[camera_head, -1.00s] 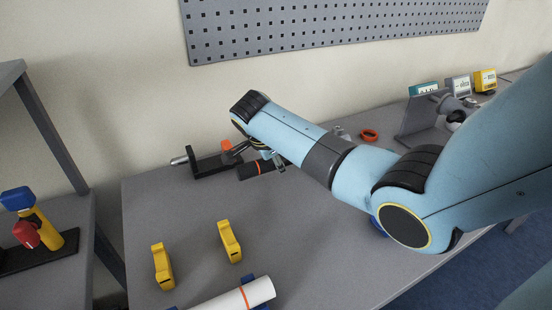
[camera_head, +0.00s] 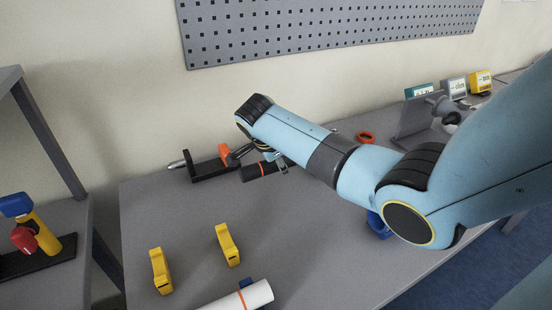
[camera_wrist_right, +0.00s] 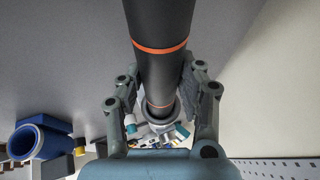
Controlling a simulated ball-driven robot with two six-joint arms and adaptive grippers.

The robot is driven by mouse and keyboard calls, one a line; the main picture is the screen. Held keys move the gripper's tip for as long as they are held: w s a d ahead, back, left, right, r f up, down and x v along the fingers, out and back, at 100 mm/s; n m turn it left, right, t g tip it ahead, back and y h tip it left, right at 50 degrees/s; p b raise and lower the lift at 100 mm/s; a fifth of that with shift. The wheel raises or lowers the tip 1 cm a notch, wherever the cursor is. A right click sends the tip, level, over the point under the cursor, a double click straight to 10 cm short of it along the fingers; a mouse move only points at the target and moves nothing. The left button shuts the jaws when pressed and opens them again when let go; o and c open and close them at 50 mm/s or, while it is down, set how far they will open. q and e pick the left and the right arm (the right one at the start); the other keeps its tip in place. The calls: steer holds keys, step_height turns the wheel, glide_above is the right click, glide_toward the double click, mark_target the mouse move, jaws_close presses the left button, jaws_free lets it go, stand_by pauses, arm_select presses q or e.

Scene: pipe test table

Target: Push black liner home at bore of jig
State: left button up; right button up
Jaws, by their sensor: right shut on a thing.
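The black liner (camera_head: 262,169), a black tube with orange bands, is held low over the back of the table. My right gripper reaches down to it; the arm hides part of the tube in the head view. In the right wrist view the liner (camera_wrist_right: 163,75) runs away from the camera between the two fingers (camera_wrist_right: 166,100), which are shut on it. A grey ring (camera_wrist_right: 172,117) shows around its far end; I cannot tell whether the liner is inside it or only in line. A black L-shaped fixture (camera_head: 208,170) with an orange part stands left of the liner. My left gripper is out of view.
Two yellow clips (camera_head: 228,245) and a white pipe (camera_head: 244,297) lie in front. A blue holder (camera_head: 379,226) and an orange ring (camera_head: 366,136) lie near my arm. A grey upright bracket (camera_head: 413,117) stands right.

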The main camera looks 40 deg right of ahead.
steer(key=shift+s+d+p, duration=0.3)
steer(key=shift+d, duration=0.65)
steer(key=shift+p, duration=0.35)
stand_by(0.8)
steer(key=shift+d, duration=0.5)
stand_by(0.5)
steer(key=shift+s+d+r+p, duration=0.1)
steer(key=shift+r+p, duration=0.05)
steer(key=shift+p, duration=0.35)
stand_by(0.3)
steer(key=shift+s+d, duration=0.1)
steer(key=shift+d, duration=0.3)
stand_by(0.4)
steer(key=shift+s+d, duration=0.1)
steer(key=shift+d, duration=0.35)
